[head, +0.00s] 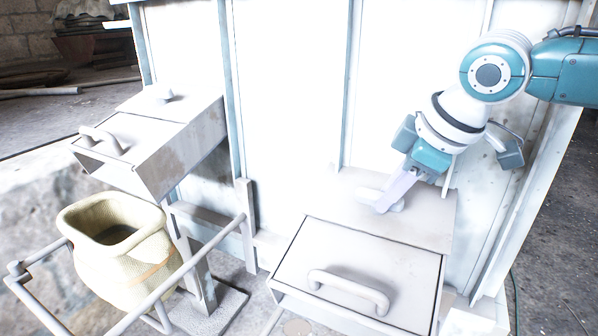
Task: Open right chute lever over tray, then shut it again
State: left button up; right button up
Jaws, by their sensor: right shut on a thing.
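The right chute (360,267) is a pale metal box sticking out from the white wall at the lower right. A pale lever (369,194) stands on its upper plate, close to the wall. My right gripper (390,193) comes down from the upper right and is shut on this lever, hiding part of it. A curved handle (348,284) lies on the sloping front lid, apart from my gripper. The lid looks closed. I cannot make out a tray below the chute. My left gripper is not in view.
A pipe rail (165,285) frames the sack. The wall (290,110) rises close behind both chutes.

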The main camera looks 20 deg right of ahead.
grip_shut()
